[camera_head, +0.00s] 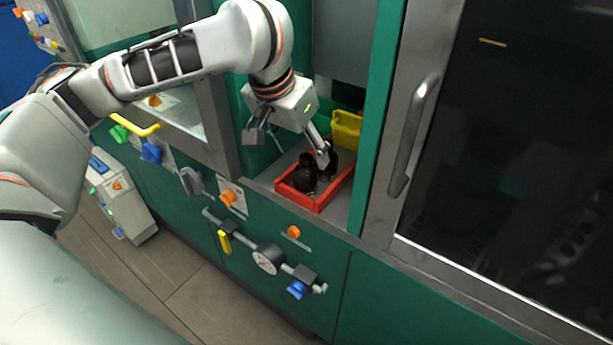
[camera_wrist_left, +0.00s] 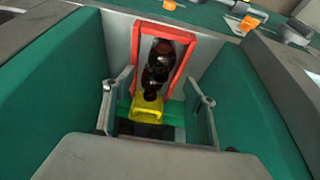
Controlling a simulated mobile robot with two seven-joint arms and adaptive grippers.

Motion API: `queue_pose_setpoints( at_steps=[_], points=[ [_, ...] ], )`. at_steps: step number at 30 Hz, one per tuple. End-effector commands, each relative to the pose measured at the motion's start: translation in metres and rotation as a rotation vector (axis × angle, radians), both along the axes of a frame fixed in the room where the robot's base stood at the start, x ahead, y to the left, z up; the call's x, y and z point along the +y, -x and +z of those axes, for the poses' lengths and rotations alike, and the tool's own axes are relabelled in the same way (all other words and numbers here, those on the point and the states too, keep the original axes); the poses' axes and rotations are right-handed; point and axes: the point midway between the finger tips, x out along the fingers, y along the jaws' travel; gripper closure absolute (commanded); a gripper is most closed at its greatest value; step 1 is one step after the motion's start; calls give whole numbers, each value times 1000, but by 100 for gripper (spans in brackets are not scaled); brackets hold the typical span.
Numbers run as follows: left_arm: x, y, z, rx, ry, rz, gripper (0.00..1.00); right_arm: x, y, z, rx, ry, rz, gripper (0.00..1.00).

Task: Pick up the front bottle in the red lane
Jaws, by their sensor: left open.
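The red lane (camera_head: 318,206) is a narrow open-topped tray on the shelf of a green cabinet recess. Dark amber bottles stand in it in a row. The front bottle (camera_head: 303,178) is at the end nearest the cabinet edge, and another bottle (camera_head: 331,160) is behind it. In the left wrist view the red lane (camera_wrist_left: 137,45) is at the top, with the front bottle (camera_wrist_left: 163,48) farthest up. My left gripper (camera_head: 289,143) is open and empty above the lane; one finger overlaps the rear bottle in the picture. Its fingers (camera_wrist_left: 158,108) are spread wide. My right gripper is out of view.
Green walls (camera_head: 377,110) close in the recess on both sides. A dark-windowed door with a metal handle (camera_head: 410,135) is at the right.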

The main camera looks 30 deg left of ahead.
Motion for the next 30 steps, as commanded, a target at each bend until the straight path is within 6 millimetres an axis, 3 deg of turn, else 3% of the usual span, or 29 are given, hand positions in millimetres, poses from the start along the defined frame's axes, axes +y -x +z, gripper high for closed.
queue_pose_setpoints(
  at_steps=[12,23,28,30],
  points=[
    [-2,-14,-41,2,1,0,44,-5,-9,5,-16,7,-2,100],
    [-2,-17,-46,-1,1,1,44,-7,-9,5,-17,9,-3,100],
    [-1,-17,-46,-1,1,1,87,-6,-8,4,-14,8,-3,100],
    [-1,-17,-46,0,0,1,87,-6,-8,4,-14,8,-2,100]
  ],
)
